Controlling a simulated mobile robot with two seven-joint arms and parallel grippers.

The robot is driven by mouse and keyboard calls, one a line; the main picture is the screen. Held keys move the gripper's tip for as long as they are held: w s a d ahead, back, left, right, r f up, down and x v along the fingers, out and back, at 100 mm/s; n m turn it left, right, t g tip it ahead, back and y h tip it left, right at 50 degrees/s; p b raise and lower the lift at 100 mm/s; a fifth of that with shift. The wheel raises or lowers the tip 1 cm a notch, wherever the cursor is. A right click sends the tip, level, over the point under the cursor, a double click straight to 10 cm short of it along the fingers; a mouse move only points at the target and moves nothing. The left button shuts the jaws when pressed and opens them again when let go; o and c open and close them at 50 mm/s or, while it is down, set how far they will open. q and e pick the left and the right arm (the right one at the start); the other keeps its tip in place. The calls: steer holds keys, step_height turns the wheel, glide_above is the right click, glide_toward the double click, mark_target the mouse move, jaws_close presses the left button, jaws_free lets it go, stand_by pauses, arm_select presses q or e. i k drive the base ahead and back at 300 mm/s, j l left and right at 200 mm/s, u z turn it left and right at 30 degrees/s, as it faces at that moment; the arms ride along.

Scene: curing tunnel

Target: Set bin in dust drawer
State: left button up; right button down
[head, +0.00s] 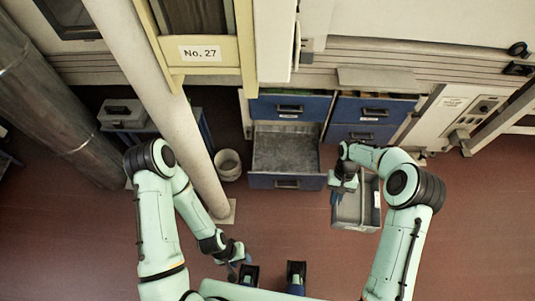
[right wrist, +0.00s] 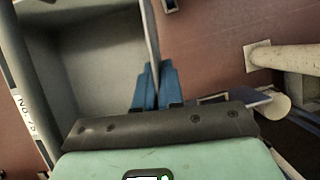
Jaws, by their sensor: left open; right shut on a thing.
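The grey bin (head: 352,211) hangs in the air over the floor, to the right of the open drawer in the head view. My right gripper (head: 340,190) is shut on its left wall; the blue fingers (right wrist: 155,88) pinch the wall's rim in the right wrist view. The bin (right wrist: 95,65) looks empty in the part that shows there. The dust drawer (head: 286,150) is pulled out of the blue cabinet, with a bare grey inside and a blue front. My left gripper (head: 237,267) is open and empty, low and left of the drawer, partly hidden.
Shut blue drawers (head: 357,132) sit to the right of the open one. A pale post (head: 165,105) rises left of the drawer, with a white bucket (head: 228,164) beside it. A grey case (head: 121,114) stands at far left. The red floor before the drawer is clear.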

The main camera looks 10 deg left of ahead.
mark_target(286, 159)
steer(key=i+l+u, duration=0.1)
steer(key=u, duration=0.25)
steer(key=i+l+u, duration=0.1)
steer(key=l+u, duration=0.25)
steer(key=i+l+u, duration=0.1)
steer(key=u, duration=0.2)
steer(key=i+l+u, duration=0.3)
steer(key=i, duration=0.2)
